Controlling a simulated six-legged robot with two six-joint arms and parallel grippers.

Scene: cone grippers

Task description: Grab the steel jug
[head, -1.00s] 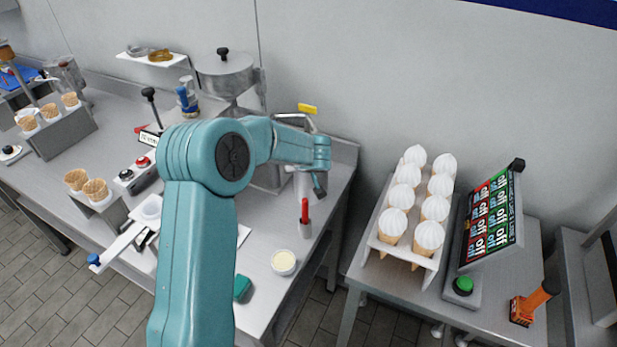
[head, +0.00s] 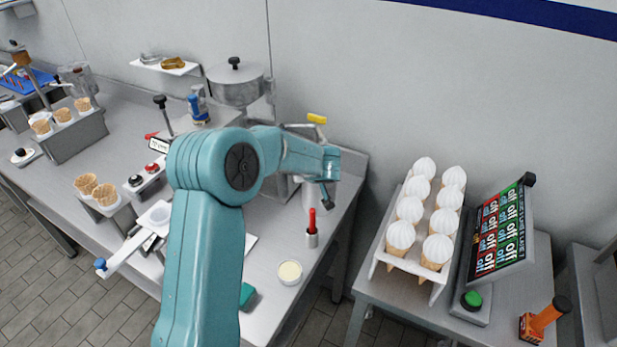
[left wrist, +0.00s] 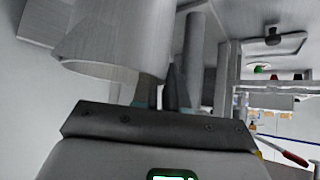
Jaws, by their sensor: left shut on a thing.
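The steel jug (head: 308,193) stands near the back right of the steel counter, partly hidden behind my arm in the head view. In the left wrist view a large steel body with a wide rim, which looks like the jug (left wrist: 115,40), fills the upper left. My left gripper (head: 327,194) is at the right side of the jug. In the left wrist view its dark fingers (left wrist: 163,92) are close together against the jug's side, shut on it. The exact contact is partly hidden. My right gripper is in neither view.
A steel hopper machine (head: 236,84) stands behind my arm. A small holder with a red-handled tool (head: 312,238) and a cream-filled cup (head: 289,272) sit in front of the jug. A rack of white-topped cones (head: 430,265) and a screen (head: 500,235) stand on the right table.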

